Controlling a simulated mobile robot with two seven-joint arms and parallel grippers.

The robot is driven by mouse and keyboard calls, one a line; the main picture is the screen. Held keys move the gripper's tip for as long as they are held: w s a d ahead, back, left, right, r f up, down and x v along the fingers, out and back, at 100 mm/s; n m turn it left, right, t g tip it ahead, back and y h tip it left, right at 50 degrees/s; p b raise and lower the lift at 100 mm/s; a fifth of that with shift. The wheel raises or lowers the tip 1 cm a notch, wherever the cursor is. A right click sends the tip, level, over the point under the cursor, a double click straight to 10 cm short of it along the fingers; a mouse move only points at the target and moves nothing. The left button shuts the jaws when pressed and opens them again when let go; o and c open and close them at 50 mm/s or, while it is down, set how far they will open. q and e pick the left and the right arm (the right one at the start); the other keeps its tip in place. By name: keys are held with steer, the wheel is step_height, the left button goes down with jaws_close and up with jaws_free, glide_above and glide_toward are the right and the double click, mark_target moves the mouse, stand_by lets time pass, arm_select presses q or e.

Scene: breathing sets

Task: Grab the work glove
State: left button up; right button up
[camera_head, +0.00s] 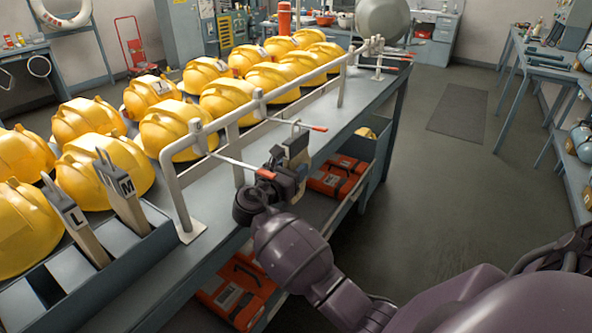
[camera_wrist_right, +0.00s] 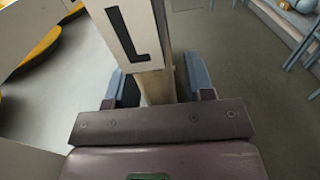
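I cannot make out a work glove for certain. My right gripper (camera_head: 290,168) is in the air beside the metal rail at the bench's front edge. In the right wrist view its fingers (camera_wrist_right: 165,88) close on both sides of a tan upright piece with a white plate marked L (camera_wrist_right: 130,35). Only part of this held piece (camera_head: 297,146) shows in the head view. Two similar tan pieces, marked L (camera_head: 77,222) and M (camera_head: 124,198), stand in a grey tray (camera_head: 150,248) at the left. My left gripper is out of view.
Several yellow cases (camera_head: 178,128) stand in rows on the bench. The metal rail (camera_head: 225,122) has red-tipped pegs (camera_head: 318,128) pointing outward. Orange cases (camera_head: 330,182) lie on the shelf below. The floor around the dark mat (camera_head: 458,110) is open. Another bench stands at the right.

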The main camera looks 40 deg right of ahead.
jaws_close()
